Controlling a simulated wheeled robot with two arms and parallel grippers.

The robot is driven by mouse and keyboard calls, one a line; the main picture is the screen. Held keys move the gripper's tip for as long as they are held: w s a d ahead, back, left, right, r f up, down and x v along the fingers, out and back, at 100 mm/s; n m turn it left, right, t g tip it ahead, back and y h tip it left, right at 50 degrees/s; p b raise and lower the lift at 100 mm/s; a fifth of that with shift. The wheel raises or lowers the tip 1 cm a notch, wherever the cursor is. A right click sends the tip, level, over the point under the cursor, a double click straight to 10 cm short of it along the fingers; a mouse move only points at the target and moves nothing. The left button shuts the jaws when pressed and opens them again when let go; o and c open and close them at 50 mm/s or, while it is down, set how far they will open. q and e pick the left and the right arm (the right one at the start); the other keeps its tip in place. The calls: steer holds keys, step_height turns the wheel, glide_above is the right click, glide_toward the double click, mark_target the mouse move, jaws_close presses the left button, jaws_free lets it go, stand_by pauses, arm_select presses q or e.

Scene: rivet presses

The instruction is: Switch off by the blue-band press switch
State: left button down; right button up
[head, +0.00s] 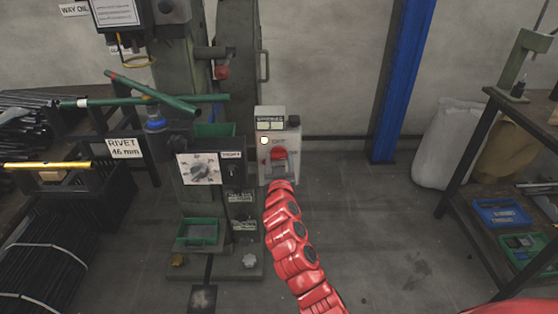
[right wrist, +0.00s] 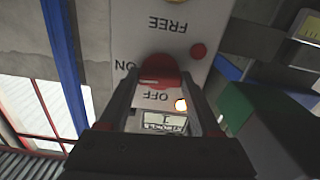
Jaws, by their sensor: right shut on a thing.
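A pale grey switch box (head: 291,136) stands at the right side of the green press. Its red rotary knob (head: 278,153) also shows in the right wrist view (right wrist: 158,68). OFF and ON are printed beside the knob, and FREE is further off; all are upside down in the right wrist view. A small lamp (head: 264,140) on the box glows. My right gripper (head: 279,175) is shut on the red knob, one finger on either side. Which mark the knob points at is hard to tell. A blue band (head: 155,125) shows left of the press column. My left gripper is not in view.
A rack with bars and a RIVET 46 mm sign (head: 124,148) stands at left. A blue post (head: 400,80) and a workbench (head: 470,160) are at right. Floor between is clear.

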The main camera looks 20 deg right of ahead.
steer(key=n, duration=0.4)
steer(key=shift+p, duration=0.4)
steer(key=n+p, duration=0.1)
steer(key=n, duration=0.3)
steer(key=shift+r+n, duration=0.1)
steer(key=shift+n, duration=0.2)
steer(key=n+p, duration=0.2)
steer(key=n, duration=0.2)
steer(key=shift+n+p, duration=0.6)
steer(key=shift+n, duration=1.6)
steer(key=o, duration=1.4)
